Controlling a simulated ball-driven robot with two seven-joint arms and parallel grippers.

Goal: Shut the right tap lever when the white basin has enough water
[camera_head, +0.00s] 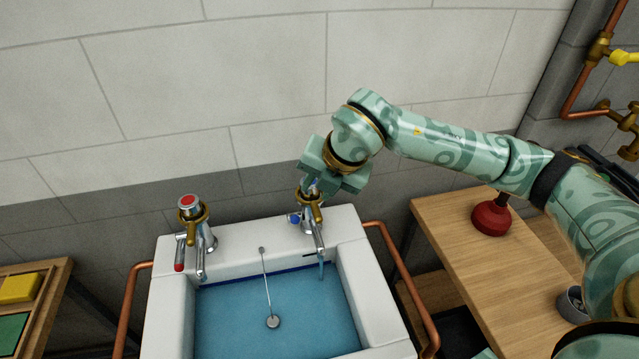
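The white basin (172,325) is in the lower middle, with blue water (270,320) across its inside. A dark blue line shows on its back inner wall, just above the water. The right tap (316,232) has a blue-marked lever (294,218), and a thin stream of water (321,271) falls from its spout. My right gripper (320,188) is at the top of the right tap, pointing down. Its fingertips are partly hidden there, so I cannot tell whether it is open or shut. The left tap (195,230) has a red cap and red-tipped lever. My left gripper is out of view.
A plug on a chain (273,321) hangs in the basin. Copper pipes (395,270) run beside both sides. A wooden bench (470,260) with a red plunger (491,218) stands right. A wooden tray (45,305) with yellow and green blocks is left.

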